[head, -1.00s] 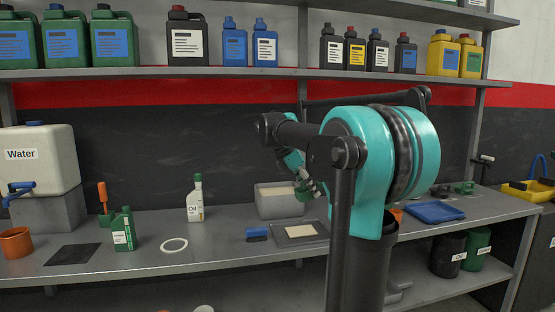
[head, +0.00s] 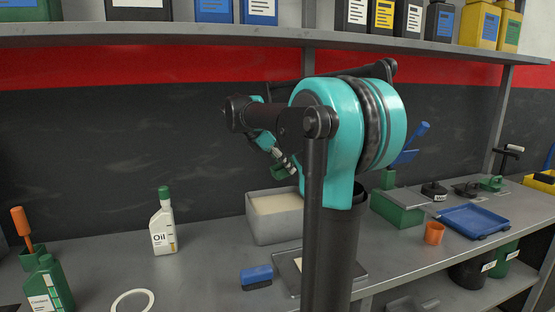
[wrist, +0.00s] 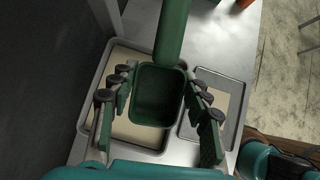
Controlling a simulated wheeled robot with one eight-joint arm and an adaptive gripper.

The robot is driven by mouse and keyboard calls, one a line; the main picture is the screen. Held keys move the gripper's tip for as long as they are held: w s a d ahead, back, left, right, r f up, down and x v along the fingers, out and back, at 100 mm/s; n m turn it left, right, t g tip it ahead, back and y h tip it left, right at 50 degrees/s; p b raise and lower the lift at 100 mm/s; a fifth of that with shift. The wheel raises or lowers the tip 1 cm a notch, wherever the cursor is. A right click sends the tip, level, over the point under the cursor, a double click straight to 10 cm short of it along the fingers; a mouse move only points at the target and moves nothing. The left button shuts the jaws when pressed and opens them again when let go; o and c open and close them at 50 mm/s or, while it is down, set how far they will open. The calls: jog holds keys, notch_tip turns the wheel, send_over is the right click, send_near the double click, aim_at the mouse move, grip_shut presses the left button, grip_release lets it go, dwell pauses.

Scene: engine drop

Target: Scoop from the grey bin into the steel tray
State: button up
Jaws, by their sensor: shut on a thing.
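My gripper (wrist: 160,92) is shut on the green scoop (wrist: 160,108), whose handle points up in the wrist view. The scoop's bowl looks empty inside. In the head view my gripper (head: 284,162) and a small part of the scoop show above the grey bin, largely behind my arm. The grey bin (head: 268,229) holds a pale, flat fill; its rim (wrist: 84,128) shows left of and under the scoop. The steel tray (wrist: 239,108) lies right of the bin with a pale patch on it; in the head view my arm hides much of the tray (head: 290,279).
A white oil bottle (head: 163,228) and a white ring (head: 132,301) are to the left. A green box (head: 398,210), an orange cup (head: 434,233) and a blue tray (head: 474,221) are to the right. A shelf (head: 200,37) runs above.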

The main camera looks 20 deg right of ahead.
jog(key=shift+w+f, duration=0.15)
jog(key=shift+w, duration=0.2)
jog(key=shift+f, duration=6.3)
jog(key=shift+r, duration=0.1)
jog(key=shift+r+y, duration=0.55)
jog(key=shift+r, duration=1.55)
jog(key=shift+r+y, duration=0.6)
jog(key=shift+r, duration=1.55)
jog(key=shift+r+y, duration=0.55)
jog(key=shift+r, duration=1.55)
